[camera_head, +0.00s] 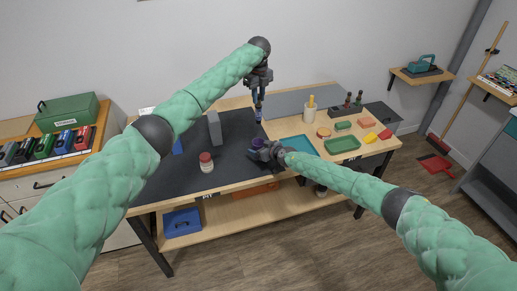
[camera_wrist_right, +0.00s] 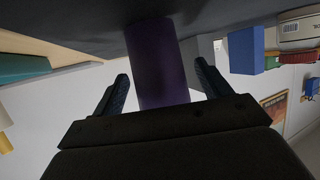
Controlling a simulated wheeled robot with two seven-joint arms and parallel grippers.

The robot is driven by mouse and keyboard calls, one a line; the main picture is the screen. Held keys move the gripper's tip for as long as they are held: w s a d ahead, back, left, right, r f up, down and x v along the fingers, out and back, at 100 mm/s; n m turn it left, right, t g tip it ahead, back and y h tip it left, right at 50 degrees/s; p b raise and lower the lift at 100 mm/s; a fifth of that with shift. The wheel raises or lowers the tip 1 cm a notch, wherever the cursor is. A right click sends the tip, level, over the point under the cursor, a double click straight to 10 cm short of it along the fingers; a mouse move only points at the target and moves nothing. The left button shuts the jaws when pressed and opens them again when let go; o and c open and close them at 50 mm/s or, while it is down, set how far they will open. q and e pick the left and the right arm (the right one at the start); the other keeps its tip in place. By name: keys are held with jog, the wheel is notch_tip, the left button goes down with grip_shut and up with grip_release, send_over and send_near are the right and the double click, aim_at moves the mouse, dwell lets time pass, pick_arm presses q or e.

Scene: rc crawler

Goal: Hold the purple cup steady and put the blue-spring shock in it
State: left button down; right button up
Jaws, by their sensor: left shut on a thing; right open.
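The purple cup (camera_head: 257,143) stands on the dark mat, mostly hidden by my right gripper in the head view. In the right wrist view the purple cup (camera_wrist_right: 160,65) stands between the two spread fingers, with gaps on both sides. My right gripper (camera_head: 262,151) is open around it. My left gripper (camera_head: 259,88) is above the cup, pointing down, and is shut on the blue-spring shock (camera_head: 259,104). The shock hangs roughly upright over the cup, apparently outside it. Its details are too small to make out.
The dark mat (camera_head: 225,175) also holds a red-lidded jar (camera_head: 206,162) and a grey block (camera_head: 215,128). The mat's front is clear.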

aim_at(258, 121)
jog(key=shift+w+a+f, duration=0.3)
jog(key=shift+w+f, duration=0.1)
jog(key=shift+f, duration=0.05)
jog(key=c, duration=1.1)
pick_arm(q)
jog(key=shift+f, duration=6.25)
pick_arm(e)
jog(key=shift+o, duration=0.2)
pick_arm(q)
jog(key=c, duration=1.2)
grip_release()
notch_tip(258, 121, up, 12)
jog(key=shift+f, duration=0.1)
